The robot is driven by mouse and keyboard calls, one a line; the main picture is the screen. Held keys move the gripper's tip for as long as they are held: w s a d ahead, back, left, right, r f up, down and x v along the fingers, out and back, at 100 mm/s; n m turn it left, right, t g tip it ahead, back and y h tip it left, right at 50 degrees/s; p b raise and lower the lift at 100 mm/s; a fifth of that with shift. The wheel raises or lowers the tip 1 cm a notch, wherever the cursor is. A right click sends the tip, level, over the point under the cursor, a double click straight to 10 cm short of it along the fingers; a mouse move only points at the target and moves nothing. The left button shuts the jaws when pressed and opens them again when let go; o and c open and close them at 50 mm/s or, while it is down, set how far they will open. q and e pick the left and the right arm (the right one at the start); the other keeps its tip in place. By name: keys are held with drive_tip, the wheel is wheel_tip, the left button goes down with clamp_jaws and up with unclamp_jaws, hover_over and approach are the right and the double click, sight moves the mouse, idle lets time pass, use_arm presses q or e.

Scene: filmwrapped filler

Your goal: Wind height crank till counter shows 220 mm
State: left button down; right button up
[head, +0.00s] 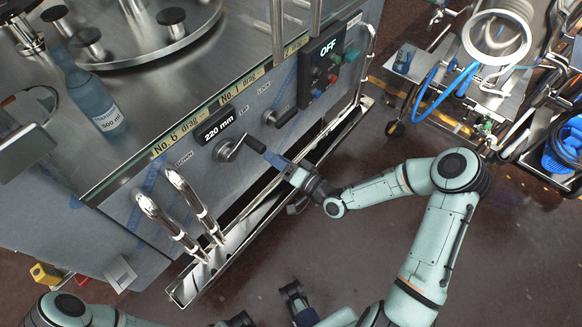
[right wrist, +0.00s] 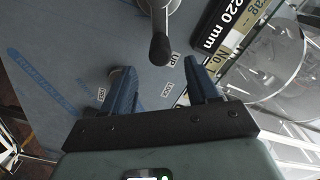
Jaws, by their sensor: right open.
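The counter (head: 219,130) on the machine's side panel reads 220 mm. It also shows at the upper right of the right wrist view (right wrist: 218,28). Below it is the height crank (head: 228,149), its dark handle (head: 254,144) pointing right. My right gripper (head: 270,157) is open and empty, just off the handle end. In the right wrist view the handle's knob (right wrist: 160,49) lies ahead of and between the spread blue fingertips (right wrist: 156,68), apparently touching neither. What seems to be my left gripper (head: 291,290) is low at the bottom edge, its fingers unclear.
An OFF display with buttons (head: 328,68) and a second lever (head: 278,115) sit to the crank's right. Bent chrome pipes (head: 185,205) rise at its left above a metal trough (head: 205,272). A bottle (head: 92,95) stands on the machine top. A cart (head: 480,75) stands at upper right.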

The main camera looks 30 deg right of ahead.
drive_tip(key=v, duration=0.5)
drive_tip(key=shift+s, duration=0.2)
drive_tip(key=s+a+f+g+p, duration=0.65)
drive_tip(key=a+f+g, duration=0.2)
drive_tip(key=f, duration=0.45)
drive_tip(key=s+a+f+n+g+h+p, duration=0.1)
drive_tip(key=s+g, duration=0.3)
drive_tip(key=s, duration=0.5)
drive_tip(key=s+a+f+n+g+h+p, duration=0.1)
drive_tip(key=s+f+g, duration=0.3)
drive_tip(key=s, duration=0.5)
drive_tip(key=shift+a+n+g+h+p, duration=0.3)
drive_tip(key=shift+a+n+g+p, duration=0.15)
drive_tip(key=shift+n+g+p, duration=0.3)
drive_tip(key=shift+f, duration=0.1)
